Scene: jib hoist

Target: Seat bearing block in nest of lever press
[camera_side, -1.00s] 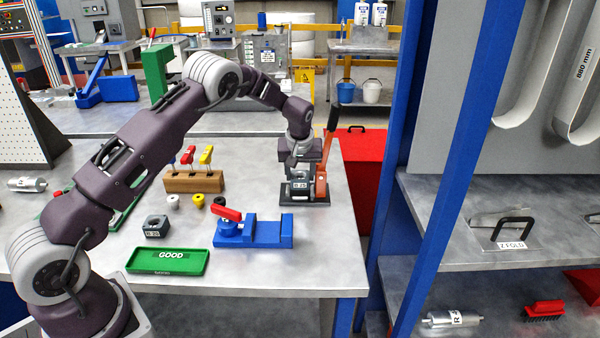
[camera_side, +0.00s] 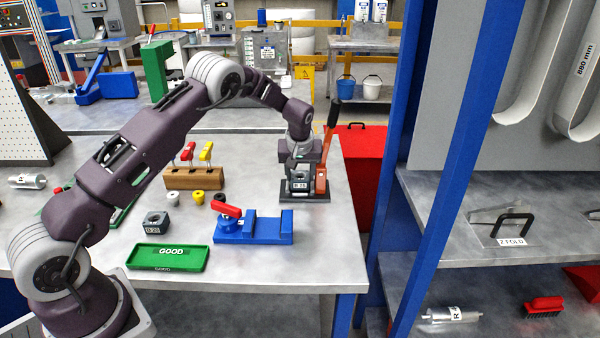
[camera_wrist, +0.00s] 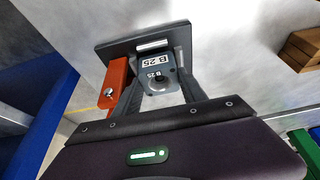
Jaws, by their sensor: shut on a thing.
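The lever press stands on a dark base plate (camera_side: 318,196) at the right end of the bench, with an orange-red lever arm (camera_side: 321,181) and a black handle pointing up. My gripper (camera_side: 299,172) points down over the press. In the wrist view its two dark fingers (camera_wrist: 160,88) are shut on the grey bearing block (camera_wrist: 158,80), marked "B 25".
A blue clamp fixture (camera_side: 254,227) with a red handle stands in front of the press. Another grey block (camera_side: 156,222), a green "GOOD" tray (camera_side: 167,257) and a wooden tool rack (camera_side: 194,179) are farther left. A blue post (camera_side: 435,170) stands to the right.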

